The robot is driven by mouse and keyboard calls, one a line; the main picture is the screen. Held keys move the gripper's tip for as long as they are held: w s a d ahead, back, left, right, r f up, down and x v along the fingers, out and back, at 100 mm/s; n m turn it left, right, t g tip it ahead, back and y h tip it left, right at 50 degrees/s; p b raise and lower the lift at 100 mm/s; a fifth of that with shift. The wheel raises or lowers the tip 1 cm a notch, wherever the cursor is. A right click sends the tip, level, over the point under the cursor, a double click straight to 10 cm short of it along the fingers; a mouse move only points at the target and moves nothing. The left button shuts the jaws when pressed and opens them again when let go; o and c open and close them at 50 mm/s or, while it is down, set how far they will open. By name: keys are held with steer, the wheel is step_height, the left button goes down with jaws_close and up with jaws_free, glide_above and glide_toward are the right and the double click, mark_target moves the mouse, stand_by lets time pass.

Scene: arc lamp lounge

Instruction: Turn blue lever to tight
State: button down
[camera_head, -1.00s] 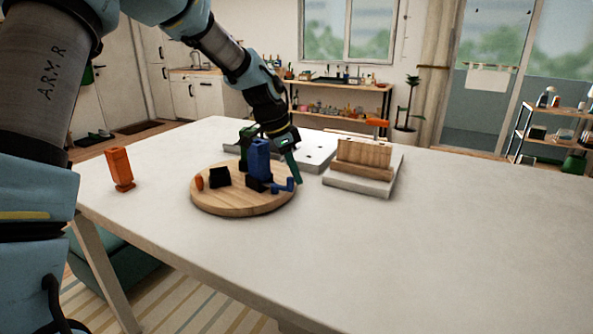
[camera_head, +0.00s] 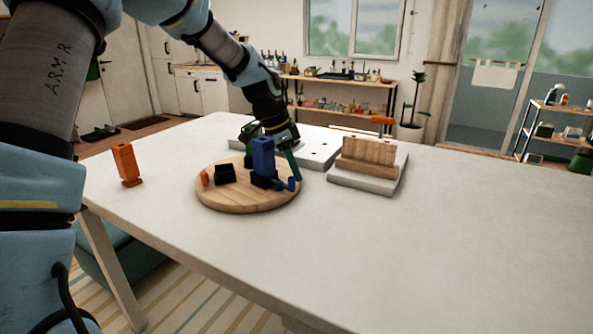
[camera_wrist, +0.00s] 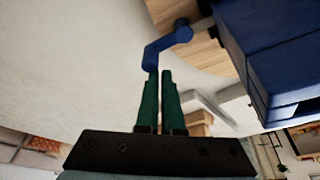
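The blue lever (camera_head: 287,185) is a small cranked arm low on the right side of the upright blue block (camera_head: 263,157), on a round wooden board (camera_head: 245,202). My gripper (camera_head: 297,178) reaches down behind and beside the lever. In the wrist view, the lever (camera_wrist: 165,42) runs from a round hub near the blue body (camera_wrist: 275,55) to an end at my green fingertips (camera_wrist: 159,72). The fingers are close together with only a thin gap, and the lever's end is at the left fingertip, not clearly between them. No tight mark is readable.
A black block (camera_head: 224,174) and a small orange piece (camera_head: 205,178) share the board. An orange block (camera_head: 126,164) stands on the table at left. A wooden holder (camera_head: 367,160) on a pale base stands at right. The table's front right is clear.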

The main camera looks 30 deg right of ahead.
steer(key=shift+w+a, duration=0.1)
steer(key=d, duration=0.1)
steer(key=s+d, duration=0.2)
steer(key=d, duration=0.1)
steer(key=shift+s, duration=0.1)
steer(key=b+v, duration=0.2)
steer(key=v, duration=0.8)
steer(key=shift+w, duration=0.35)
steer(key=shift+a, duration=0.15)
steer(key=a+f+n+t+y, duration=0.1)
steer(key=a+f+n, duration=0.2)
steer(key=a, duration=0.7)
steer(key=a+f+n+y, duration=0.1)
steer(key=a+f+n, duration=0.2)
steer(key=a+n, duration=0.3)
steer(key=a+f+n+t, duration=0.1)
steer(key=a+f+n, duration=0.2)
steer(key=a, duration=1.2)
steer(key=shift+s+a+f+n+t+y, duration=0.15)
steer(key=shift+n+t+y, duration=0.2)
steer(key=shift+n, duration=0.75)
steer(key=s+a+f+n, duration=0.2)
steer(key=s+a+n, duration=0.4)
steer(key=a, duration=0.3)
steer(key=shift+s+a+f+y, duration=0.3)
steer(key=shift+a+f+y, duration=0.05)
